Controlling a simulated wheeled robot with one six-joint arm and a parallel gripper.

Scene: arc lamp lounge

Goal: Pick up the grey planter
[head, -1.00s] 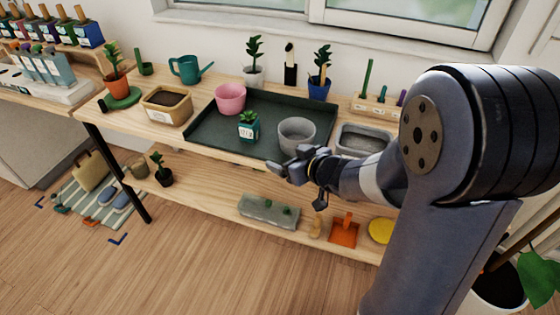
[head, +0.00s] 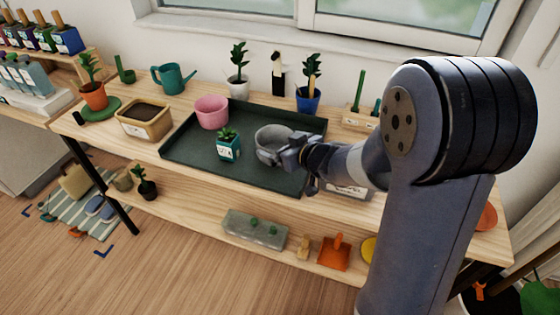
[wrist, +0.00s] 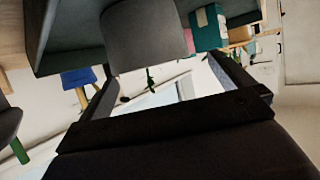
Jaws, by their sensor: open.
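The grey planter (head: 268,133), round and open-topped, stands upright on the dark green tray (head: 190,165). My gripper (head: 288,148) is at the planter's right front side in the head view and hides part of it. In the wrist view, which is upside down, the grey planter (wrist: 147,35) appears just ahead, roughly between the two spread fingers of my gripper (wrist: 163,72). The gripper is open with nothing held. Whether a finger touches the planter cannot be told.
On the tray, a small teal pot with a succulent (head: 228,148) stands left of the planter, and a pink pot (head: 212,111) stands behind it. A blue pot (head: 307,101) and a white pot (head: 238,88) stand behind the tray. The lower shelf holds a grey trough (head: 254,229).

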